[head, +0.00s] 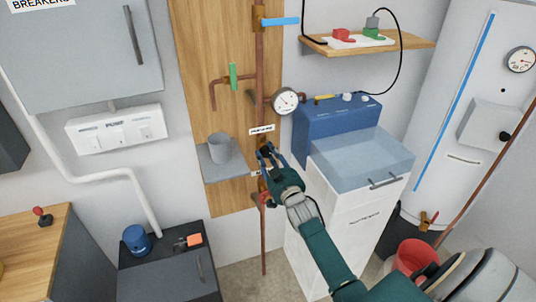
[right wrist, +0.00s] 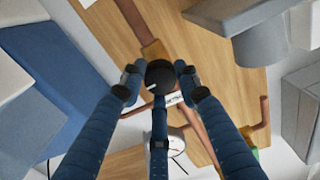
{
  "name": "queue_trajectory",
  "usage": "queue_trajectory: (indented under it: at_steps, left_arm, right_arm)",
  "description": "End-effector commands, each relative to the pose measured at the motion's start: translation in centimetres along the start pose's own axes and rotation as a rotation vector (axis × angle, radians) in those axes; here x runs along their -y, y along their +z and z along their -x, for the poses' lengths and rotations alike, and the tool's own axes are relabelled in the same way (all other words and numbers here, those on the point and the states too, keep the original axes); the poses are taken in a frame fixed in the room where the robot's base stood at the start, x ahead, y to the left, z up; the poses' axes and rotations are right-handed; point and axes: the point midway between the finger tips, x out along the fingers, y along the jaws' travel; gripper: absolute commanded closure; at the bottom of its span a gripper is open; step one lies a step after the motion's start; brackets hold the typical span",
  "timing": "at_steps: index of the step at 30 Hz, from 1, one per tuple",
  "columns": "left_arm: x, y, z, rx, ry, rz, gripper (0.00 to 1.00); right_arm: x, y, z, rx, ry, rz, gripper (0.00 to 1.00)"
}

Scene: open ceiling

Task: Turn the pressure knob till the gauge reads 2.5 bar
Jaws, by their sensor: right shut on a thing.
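The black pressure knob (right wrist: 160,75) sits between the three blue fingers of my right gripper (right wrist: 159,90) in the right wrist view. A short white mark shows on its face. In the head view my right gripper (head: 266,155) is at the copper pipe on the wooden board, closed around the knob and hiding most of it. The round white gauge (head: 285,101) is up and right of the gripper; its dark needle is too small to read exactly. Part of the gauge (right wrist: 177,141) also shows in the right wrist view, partly behind a finger. My left gripper is in neither view.
A grey shelf with a grey cup (head: 219,148) is just left of my right gripper. A blue box (head: 338,125) and a white cabinet (head: 345,195) stand to its right. A green-handled valve (head: 233,76) and a blue-handled valve (head: 280,21) are above.

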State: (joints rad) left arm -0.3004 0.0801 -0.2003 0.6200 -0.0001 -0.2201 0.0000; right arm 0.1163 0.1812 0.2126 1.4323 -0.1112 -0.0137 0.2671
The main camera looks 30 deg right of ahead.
Motion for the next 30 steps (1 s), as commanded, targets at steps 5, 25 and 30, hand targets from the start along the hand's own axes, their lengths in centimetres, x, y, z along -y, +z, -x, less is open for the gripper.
queue_trajectory:
  at_steps: [5,25,30]
  left_arm:
    - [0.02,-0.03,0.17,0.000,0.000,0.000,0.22]
    - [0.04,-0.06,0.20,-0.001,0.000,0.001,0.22]
    - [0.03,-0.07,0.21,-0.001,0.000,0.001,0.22]
  right_arm:
    - [0.05,0.46,0.10,0.010,0.000,-0.057,0.94]
    - [0.09,0.54,0.12,0.010,0.000,-0.081,0.49]
    - [0.05,0.30,0.06,0.006,0.000,-0.080,0.49]
